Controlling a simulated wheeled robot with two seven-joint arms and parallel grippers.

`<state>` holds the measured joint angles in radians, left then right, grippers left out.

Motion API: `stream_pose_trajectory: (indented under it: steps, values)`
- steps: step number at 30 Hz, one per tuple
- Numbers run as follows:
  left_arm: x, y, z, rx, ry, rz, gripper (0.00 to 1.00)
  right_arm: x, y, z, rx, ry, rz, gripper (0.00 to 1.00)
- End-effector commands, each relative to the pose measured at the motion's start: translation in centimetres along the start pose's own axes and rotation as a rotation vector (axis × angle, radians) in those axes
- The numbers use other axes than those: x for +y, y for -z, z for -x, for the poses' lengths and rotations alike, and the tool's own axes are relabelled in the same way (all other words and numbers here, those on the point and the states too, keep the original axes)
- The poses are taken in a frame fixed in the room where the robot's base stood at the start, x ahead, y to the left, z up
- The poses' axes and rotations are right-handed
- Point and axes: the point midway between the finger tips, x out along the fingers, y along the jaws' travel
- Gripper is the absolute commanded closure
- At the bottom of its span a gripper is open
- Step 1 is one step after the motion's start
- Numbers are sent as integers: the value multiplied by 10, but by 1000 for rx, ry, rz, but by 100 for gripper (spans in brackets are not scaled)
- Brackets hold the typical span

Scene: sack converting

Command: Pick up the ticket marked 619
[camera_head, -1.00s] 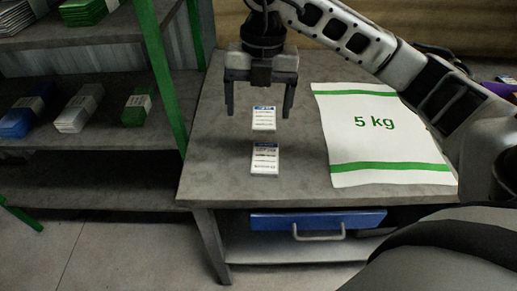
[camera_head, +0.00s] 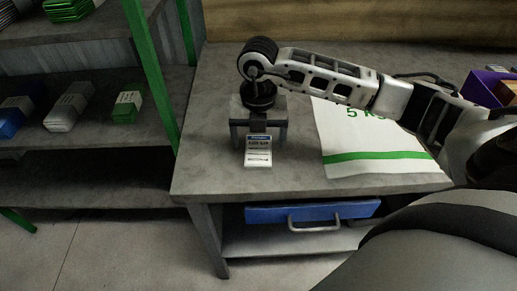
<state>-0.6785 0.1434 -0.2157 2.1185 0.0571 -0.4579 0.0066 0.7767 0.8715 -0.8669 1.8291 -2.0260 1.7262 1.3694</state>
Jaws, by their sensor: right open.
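Two small white tickets with a blue top band and dark print lay one behind the other in the earlier view. Now only the nearer ticket (camera_head: 258,156) shows, flat on the grey table. Its print is too small to read, so I cannot tell whether it is 619. The farther ticket is hidden by my right gripper. My right gripper (camera_head: 258,142) is open and low, pointing down, with one finger on each side of the nearer ticket's top end. I cannot tell whether it touches the table. My left gripper is not in view.
A white sack (camera_head: 375,158) with green print lies right of the gripper, partly under my right arm. A blue drawer (camera_head: 330,211) is below the tabletop (camera_head: 215,165). A green-posted shelf (camera_head: 95,165) with wrapped bundles stands at left. A purple box (camera_head: 484,88) is at far right.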

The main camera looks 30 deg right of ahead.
Motion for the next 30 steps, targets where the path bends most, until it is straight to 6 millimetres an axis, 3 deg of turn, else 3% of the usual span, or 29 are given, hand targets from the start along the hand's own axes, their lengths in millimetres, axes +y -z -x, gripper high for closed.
stream_pose_trajectory:
  steps: [5,12,13,18,30]
  values:
    - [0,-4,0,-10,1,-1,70,0,1,-20,2,-1,0,18]
    - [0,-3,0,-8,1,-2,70,0,0,-22,1,-2,0,18]
    - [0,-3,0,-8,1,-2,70,0,0,-22,1,-2,0,21]
    - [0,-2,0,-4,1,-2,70,0,0,-22,1,-2,0,67]
    - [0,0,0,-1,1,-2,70,1,0,-16,-1,-3,0,67]
